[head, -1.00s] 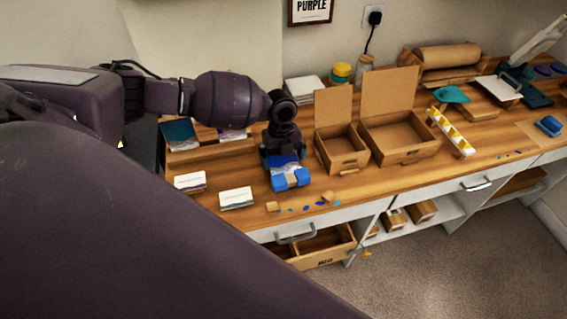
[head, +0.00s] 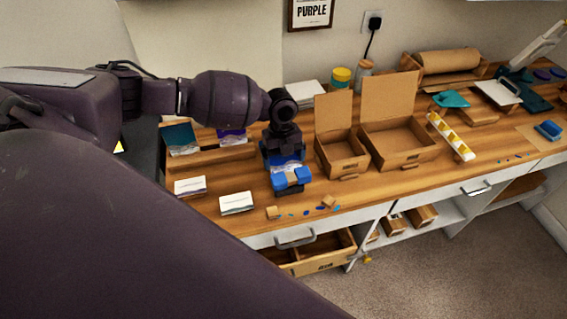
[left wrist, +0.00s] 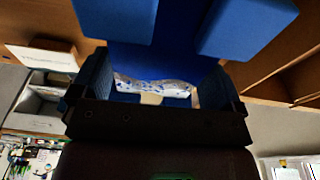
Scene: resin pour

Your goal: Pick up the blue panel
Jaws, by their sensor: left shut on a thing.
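My left gripper (head: 291,180) is above the left part of the wooden bench, its blue fingertips pointing down near the front edge. In the left wrist view the left gripper (left wrist: 180,25) is shut on the blue panel (left wrist: 165,60), a dark blue piece with a white wavy band, held between the fingers. In the head view the blue panel (head: 287,163) shows only partly behind the fingers and wrist. I cannot tell whether its lower edge touches the bench. My right gripper is not in view.
A teal panel (head: 180,138) and a purple panel (head: 231,135) stand in a wooden rack at the left. Two white cards (head: 190,187) (head: 236,203) stand in front. An open cardboard box (head: 342,150) is close to the right of the gripper. An open drawer (head: 320,255) is below.

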